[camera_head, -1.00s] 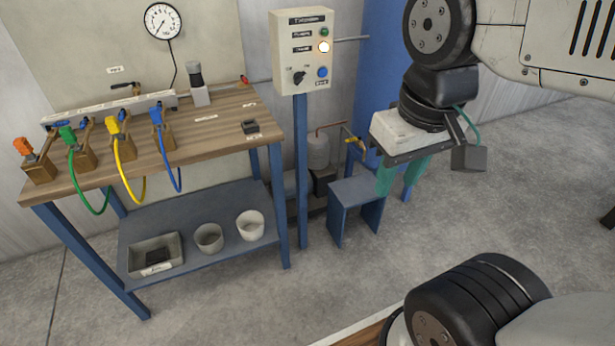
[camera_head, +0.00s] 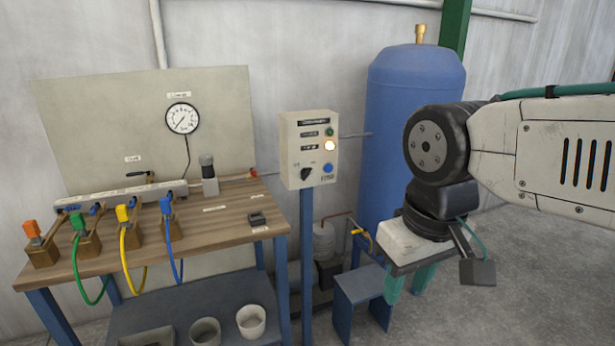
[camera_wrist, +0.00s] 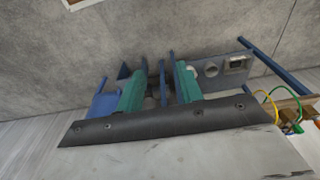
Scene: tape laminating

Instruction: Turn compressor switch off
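The compressor control box (camera_head: 289,150) is a beige panel on a blue post, left of my arm in the head view. It has a black rotary switch (camera_head: 307,174) at lower left, with a blue button (camera_head: 327,168) beside it. Above are a green button (camera_head: 330,132) and a brightly lit lamp (camera_head: 330,146). The switch labels are too small to read. My gripper (camera_head: 408,284) hangs fingers down, right of and lower than the box. Its two teal fingers are apart with nothing between them, also in the wrist view (camera_wrist: 159,74). The box is not clear in the wrist view.
A blue tank (camera_head: 412,110) stands behind the box. A small blue stand (camera_head: 357,285) is below, left of my gripper. Grey floor is open at right.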

